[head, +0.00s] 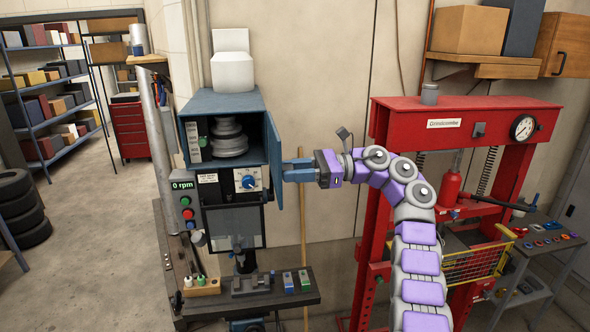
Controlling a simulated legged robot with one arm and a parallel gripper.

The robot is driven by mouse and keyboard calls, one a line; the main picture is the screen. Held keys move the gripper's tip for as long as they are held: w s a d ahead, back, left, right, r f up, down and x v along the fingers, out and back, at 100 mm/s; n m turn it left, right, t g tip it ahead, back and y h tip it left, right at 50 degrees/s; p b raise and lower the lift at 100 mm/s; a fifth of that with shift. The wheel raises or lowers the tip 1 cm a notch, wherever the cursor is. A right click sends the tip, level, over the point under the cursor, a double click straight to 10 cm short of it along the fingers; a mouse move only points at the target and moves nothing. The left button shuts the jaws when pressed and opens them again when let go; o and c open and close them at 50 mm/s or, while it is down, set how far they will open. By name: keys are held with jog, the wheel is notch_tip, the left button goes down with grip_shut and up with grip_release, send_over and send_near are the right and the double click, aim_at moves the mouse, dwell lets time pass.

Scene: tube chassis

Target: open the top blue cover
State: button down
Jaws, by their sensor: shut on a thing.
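The top blue cover (274,160) is on the right side of the drill press head. It stands swung outward, seen nearly edge-on, and the blue housing (225,104) is open at the front. Grey stepped pulleys (230,140) show inside it. My gripper (287,172), with blue fingers, is to the right of the cover and shut on it near its outer edge. The exact contact at the fingertips is too small to make out.
Below the housing are a panel with a blue dial (249,182) and a clear guard (234,226). The drill table (305,297) holds a vise and small blocks. A red press frame (378,215) stands close on the right. Open floor (105,220) lies to the left.

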jog(key=c, duration=1.2)
grip_release()
jog(key=shift+c, duration=0.2)
jog(key=o, duration=0.4)
jog(key=shift+w, duration=0.15)
jog(key=shift+o, duration=0.2)
jog(key=shift+d, duration=0.15)
